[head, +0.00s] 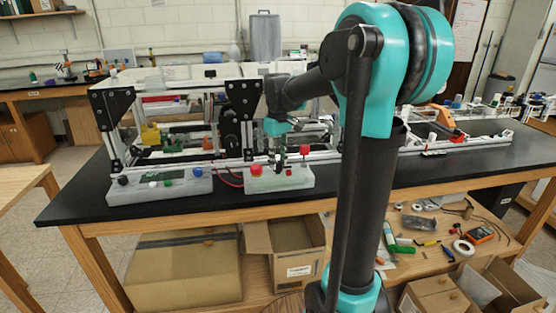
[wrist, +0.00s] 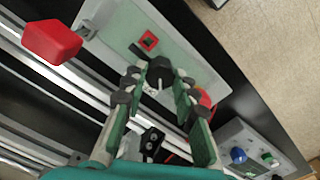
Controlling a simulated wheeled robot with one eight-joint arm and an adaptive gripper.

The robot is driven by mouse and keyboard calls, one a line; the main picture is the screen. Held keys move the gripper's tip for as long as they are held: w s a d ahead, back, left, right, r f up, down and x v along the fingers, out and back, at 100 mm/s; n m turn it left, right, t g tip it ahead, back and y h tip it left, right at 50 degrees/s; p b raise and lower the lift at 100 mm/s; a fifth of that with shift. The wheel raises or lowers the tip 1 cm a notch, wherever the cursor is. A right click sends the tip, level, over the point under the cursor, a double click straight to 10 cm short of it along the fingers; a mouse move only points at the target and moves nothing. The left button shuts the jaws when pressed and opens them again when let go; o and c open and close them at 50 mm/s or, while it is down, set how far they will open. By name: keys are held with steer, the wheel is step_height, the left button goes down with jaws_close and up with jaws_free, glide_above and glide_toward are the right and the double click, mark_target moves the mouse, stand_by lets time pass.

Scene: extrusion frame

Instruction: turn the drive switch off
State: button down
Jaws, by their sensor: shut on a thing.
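A black rotary knob (wrist: 160,70) with a pale pointer line stands on a light control panel (wrist: 195,52) in the wrist view. I take it to be the drive switch; no label is readable. My gripper (wrist: 160,78) has its green and black fingers on either side of the knob, shut on it. In the head view my gripper (head: 283,148) is low over the same control box (head: 280,184), and the knob is hidden there. A red round button (wrist: 205,98) sits beside the right finger. A small red square switch (wrist: 148,41) is just past the knob.
A raised red block (wrist: 52,42) stands close to the panel. Aluminium rails (wrist: 35,55) run alongside. A second box (head: 160,187) with a black knob and coloured buttons is at the left. The black bench edge (head: 230,201) in front is mostly clear.

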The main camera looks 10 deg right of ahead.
mark_target(278, 162)
stand_by(0.4)
steer(key=c, duration=1.2)
jaws_free()
step_height(278, 162, up, 12)
